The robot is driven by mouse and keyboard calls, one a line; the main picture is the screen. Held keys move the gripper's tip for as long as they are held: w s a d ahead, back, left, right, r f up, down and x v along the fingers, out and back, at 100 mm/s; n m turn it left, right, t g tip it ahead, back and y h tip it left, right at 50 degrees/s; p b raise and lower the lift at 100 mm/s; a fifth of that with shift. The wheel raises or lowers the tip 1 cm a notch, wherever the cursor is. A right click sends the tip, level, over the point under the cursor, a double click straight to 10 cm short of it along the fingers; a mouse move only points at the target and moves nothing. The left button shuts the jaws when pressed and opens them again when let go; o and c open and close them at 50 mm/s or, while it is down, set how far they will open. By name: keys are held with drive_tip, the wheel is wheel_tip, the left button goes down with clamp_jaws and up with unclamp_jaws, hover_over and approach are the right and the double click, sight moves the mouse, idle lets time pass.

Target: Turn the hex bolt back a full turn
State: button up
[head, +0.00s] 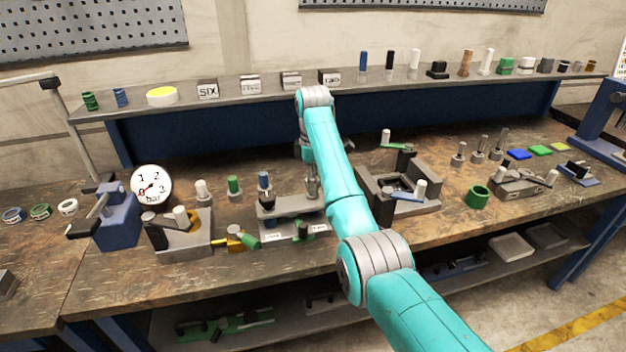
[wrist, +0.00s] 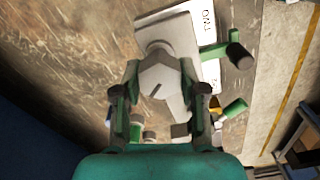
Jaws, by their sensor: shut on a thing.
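The hex bolt (wrist: 158,78) is a grey faceted head with a dark slot mark, between my fingertips in the wrist view. My gripper (wrist: 160,88) is shut on it from above, with one green-grey finger on each side. The bolt sits on a grey fixture (wrist: 178,28) with white label plates, one reading TWO. In the head view the fixture (head: 282,207) stands at the middle of the bench, and my gripper (head: 312,170) is partly hidden behind my teal arm. The bolt's lower part is hidden.
Left of the fixture stand a grey block with a white-topped peg (head: 180,228), a blue vise (head: 115,215) and a round gauge (head: 151,185). A grey frame with levers (head: 405,190) is close on the right. A shelf (head: 250,96) with small parts runs behind.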

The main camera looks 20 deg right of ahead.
drive_tip(key=n, duration=0.4)
drive_tip(key=shift+f+n, duration=0.25)
drive_tip(key=shift+n, duration=0.15)
drive_tip(key=n, duration=1)
drive_tip(key=shift+a, duration=0.1)
drive_tip(key=n, duration=0.4)
drive_tip(key=shift+n, duration=0.3)
drive_tip(key=o, duration=1)
drive_tip(key=shift+o, duration=0.7)
drive_tip(key=shift+r, duration=0.1)
